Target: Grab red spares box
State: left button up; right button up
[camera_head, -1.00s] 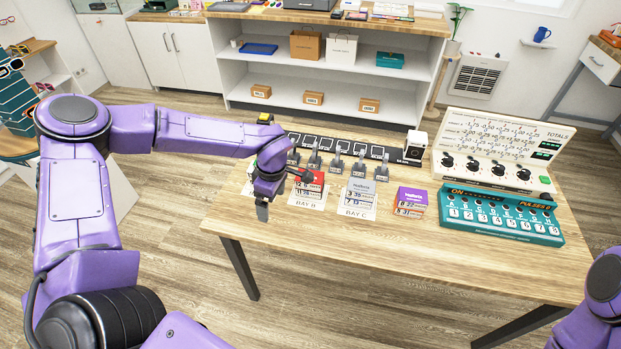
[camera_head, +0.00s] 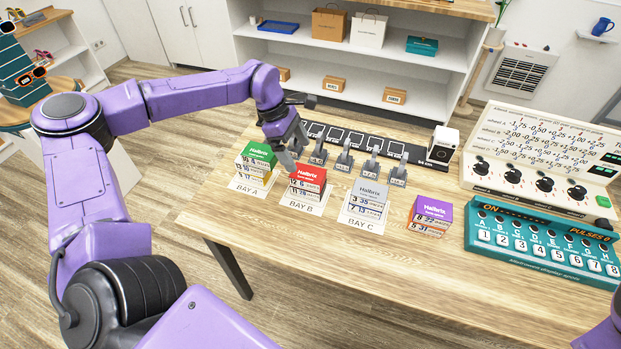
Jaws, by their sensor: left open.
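The red spares box (camera_head: 308,181), marked Halbrix, stands on the BAY B card (camera_head: 301,207) on the wooden table (camera_head: 370,268). My left gripper (camera_head: 294,150) is open and empty. It appears just behind and above the red box, with its fingers pointing down. I cannot tell whether a finger touches the box. A green spares box (camera_head: 257,163) stands on the BAY A card to the left. A grey one (camera_head: 367,197) stands on the BAY C card to the right. My right gripper is out of view.
A purple box (camera_head: 431,214) stands right of BAY C. Behind the boxes are several grey levers (camera_head: 343,161) and a black strip (camera_head: 410,153). A teal switch panel (camera_head: 540,245) and a white dial console (camera_head: 540,150) fill the right side. The table front is clear.

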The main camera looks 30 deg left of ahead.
aim_at(307, 173)
pick_arm(q)
jog(key=p+x, duration=0.2)
jog(key=x, duration=0.6)
jog(key=shift+f, duration=0.1)
jog(key=shift+w+d+f, duration=0.1)
jog(key=shift+f, duration=0.35)
jog(key=c, duration=1.1)
